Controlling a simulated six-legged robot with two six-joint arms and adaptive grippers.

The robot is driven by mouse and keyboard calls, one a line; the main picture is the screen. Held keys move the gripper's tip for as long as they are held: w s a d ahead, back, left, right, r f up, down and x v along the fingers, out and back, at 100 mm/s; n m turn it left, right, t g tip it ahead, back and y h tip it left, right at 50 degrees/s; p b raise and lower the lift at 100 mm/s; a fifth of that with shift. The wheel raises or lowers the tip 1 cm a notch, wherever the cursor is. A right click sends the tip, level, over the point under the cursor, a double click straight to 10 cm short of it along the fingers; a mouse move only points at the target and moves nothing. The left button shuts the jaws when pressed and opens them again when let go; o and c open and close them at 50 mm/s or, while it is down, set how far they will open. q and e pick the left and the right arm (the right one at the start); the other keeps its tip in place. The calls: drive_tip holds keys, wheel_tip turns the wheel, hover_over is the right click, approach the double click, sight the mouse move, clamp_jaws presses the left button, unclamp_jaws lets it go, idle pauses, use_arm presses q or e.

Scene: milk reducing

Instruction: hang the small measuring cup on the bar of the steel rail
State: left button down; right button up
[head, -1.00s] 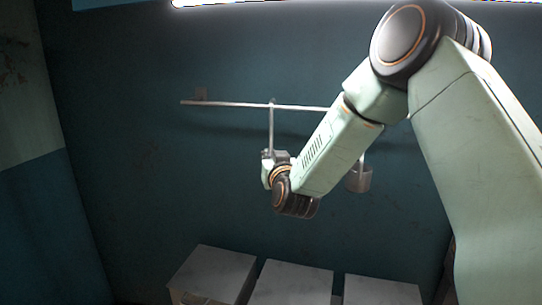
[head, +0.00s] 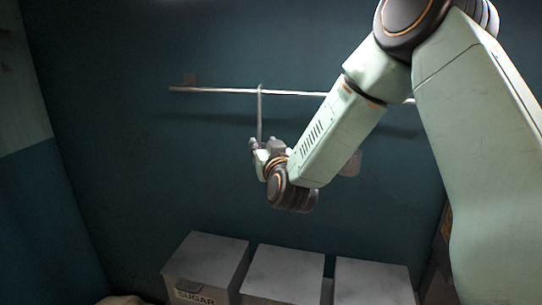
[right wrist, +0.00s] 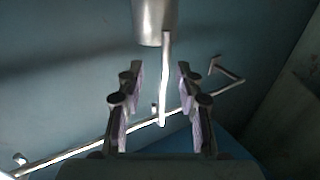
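A steel rail (head: 215,90) runs along the back wall. The small measuring cup's long thin handle (head: 260,112) hangs upright from its bar by the top end. My right gripper (head: 256,149) is at the lower part of the handle and hides the cup in the head view. In the right wrist view the grey metal cup (right wrist: 154,22) is at the top, and its handle runs to the rail (right wrist: 88,146). My right gripper's fingers (right wrist: 158,108) stand apart on both sides of the handle, with visible gaps. My left gripper is not in view.
Another cup (head: 351,163) hangs further right, mostly hidden behind my right arm. Several pale boxes stand in a row below, one labelled SUGAR (head: 196,297). The wall left of the handle is clear.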

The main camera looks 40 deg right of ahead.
drive_tip(key=v, duration=0.8)
drive_tip(key=shift+s, duration=0.35)
drive_tip(key=s+a+f+n+g+y+b, duration=0.1)
drive_tip(key=s+a+f+g+y+b, duration=0.15)
drive_tip(key=f, duration=0.85)
drive_tip(key=s+a+f+g+y+b, duration=0.2)
drive_tip(key=s+a+f+g+b, duration=0.15)
drive_tip(key=f, duration=0.65)
drive_tip(key=s+a+f+n+g+y+b, duration=0.1)
drive_tip(key=s+a+f+g+y+b, duration=0.2)
drive_tip(key=f, duration=0.8)
drive_tip(key=s+a+f+g+b, duration=0.1)
drive_tip(key=s+f+g+b, duration=0.1)
drive_tip(key=s+f, duration=0.6)
drive_tip(key=s+a+f+n+g+b, duration=0.1)
drive_tip(key=s+a+f+g+b, duration=0.1)
drive_tip(key=s+f+b, duration=0.3)
drive_tip(key=s+a+f+n+g+h+b, duration=0.1)
drive_tip(key=s+f+g+b, duration=0.2)
drive_tip(key=s+f, duration=0.9)
drive_tip(key=shift+s+a+f+g+b, duration=0.3)
drive_tip(key=shift+a+f+g, duration=0.1)
drive_tip(key=shift+f, duration=0.5)
drive_tip(key=shift+w, duration=0.15)
